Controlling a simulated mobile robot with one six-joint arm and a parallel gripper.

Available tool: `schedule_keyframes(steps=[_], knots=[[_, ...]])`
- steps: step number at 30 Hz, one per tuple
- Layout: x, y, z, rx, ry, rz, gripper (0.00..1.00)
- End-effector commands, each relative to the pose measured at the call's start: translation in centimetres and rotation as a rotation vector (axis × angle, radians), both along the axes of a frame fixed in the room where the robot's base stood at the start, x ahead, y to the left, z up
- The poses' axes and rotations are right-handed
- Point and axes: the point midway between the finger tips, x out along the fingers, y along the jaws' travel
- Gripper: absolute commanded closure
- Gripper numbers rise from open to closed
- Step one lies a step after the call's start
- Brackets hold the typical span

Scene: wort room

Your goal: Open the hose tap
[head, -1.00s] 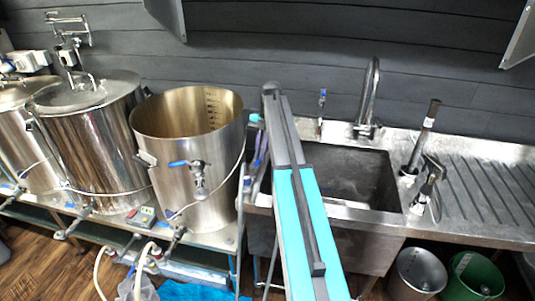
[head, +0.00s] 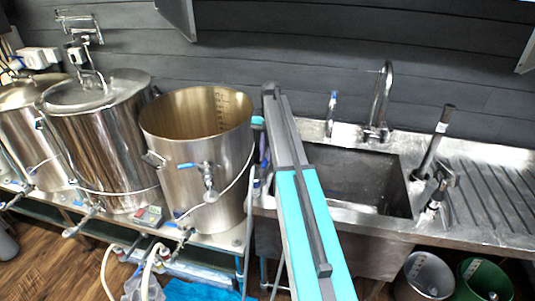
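A small upright tap (head: 331,112) with a blue handle stands on the back ledge of the steel sink (head: 335,207), left of the tall curved faucet (head: 381,100). It is small in the head view, and I cannot tell its handle position well. Another blue-handled tap (head: 208,182) sits on the front of the open steel kettle (head: 165,125); its lever points left. I cannot tell for sure which one is the hose tap. My turquoise and grey column stands in front of the sink's left part and hides some of it. My gripper is not seen.
Lidded steel kettles (head: 100,140) stand at the left on a low steel bench. Pale hoses (head: 148,275) hang at its front. A ribbed drainboard (head: 490,200) lies right of the sink, with a grey bucket (head: 425,277) and a green bucket (head: 485,280) below.

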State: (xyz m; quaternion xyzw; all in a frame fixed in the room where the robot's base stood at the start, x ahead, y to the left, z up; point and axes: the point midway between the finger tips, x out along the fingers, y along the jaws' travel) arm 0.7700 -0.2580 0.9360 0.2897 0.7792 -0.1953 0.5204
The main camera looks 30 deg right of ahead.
Motion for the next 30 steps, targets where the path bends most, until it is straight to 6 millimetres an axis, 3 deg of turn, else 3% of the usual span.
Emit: schedule_keyframes(steps=[3, 17, 30], knots=[[0.0, 0.0, 0.0, -0.001, 0.000, 0.000, 0.68], [0.1, 0.2, 0.4, 0.002, -0.001, 0.000, 0.68], [0.5, -0.3, 3.3, 0.002, -0.001, 0.002, 0.68]])
